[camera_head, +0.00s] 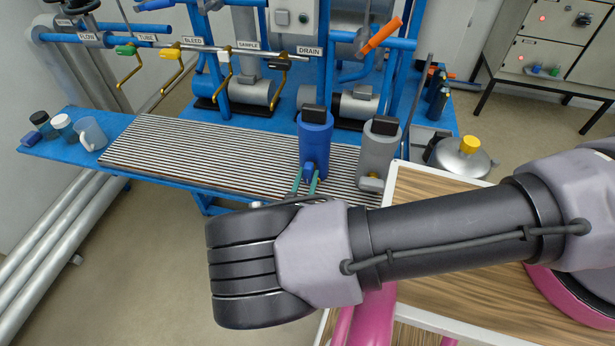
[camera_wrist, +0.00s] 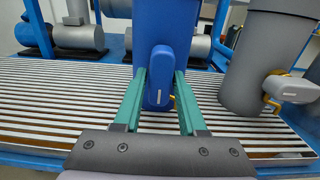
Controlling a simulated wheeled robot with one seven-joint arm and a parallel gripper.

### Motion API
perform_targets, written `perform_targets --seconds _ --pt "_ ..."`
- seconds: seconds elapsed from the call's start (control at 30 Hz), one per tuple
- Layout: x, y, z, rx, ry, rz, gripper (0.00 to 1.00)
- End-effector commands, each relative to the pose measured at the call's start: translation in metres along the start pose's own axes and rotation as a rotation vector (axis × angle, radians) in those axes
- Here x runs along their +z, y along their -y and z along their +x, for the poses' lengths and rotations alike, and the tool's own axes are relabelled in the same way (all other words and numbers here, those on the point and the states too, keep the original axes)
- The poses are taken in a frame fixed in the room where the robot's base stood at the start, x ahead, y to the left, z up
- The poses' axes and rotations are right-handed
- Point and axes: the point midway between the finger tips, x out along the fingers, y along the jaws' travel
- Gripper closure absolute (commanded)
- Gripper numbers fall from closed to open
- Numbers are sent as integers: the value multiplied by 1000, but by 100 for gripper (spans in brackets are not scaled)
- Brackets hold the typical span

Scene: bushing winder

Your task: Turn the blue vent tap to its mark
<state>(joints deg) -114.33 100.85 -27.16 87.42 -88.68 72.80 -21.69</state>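The blue vent tap (camera_wrist: 160,75) is a blue knob low on the front of a blue cylinder (camera_head: 316,137) with a black top. A small pale mark shows on the tap's face and a bit of yellow shows behind its lower right edge. My gripper (camera_wrist: 161,82) has two green fingers, one on each side of the tap. They look open, very close to its sides; contact is not clear. In the head view the tap (camera_head: 309,169) sits between the fingertips, and my arm hides the rest of the gripper.
A grey cylinder (camera_head: 378,150) with its own grey tap (camera_wrist: 288,88) stands close on the right. The slatted bench top (camera_head: 200,150) is clear to the left. Bottles and a jug (camera_head: 91,133) stand at its far left. Labelled pipe valves hang behind.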

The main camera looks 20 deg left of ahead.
Motion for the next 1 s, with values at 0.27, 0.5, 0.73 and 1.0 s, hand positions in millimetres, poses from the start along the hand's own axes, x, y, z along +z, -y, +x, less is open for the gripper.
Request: perform_targets --seconds 0.27,0.5,0.73,1.0 --pt "0 0 0 0 0 3 100" --pt "0 0 0 0 0 58 100" --pt "0 -1 0 0 0 208 100" --pt "0 -2 0 0 0 459 100"
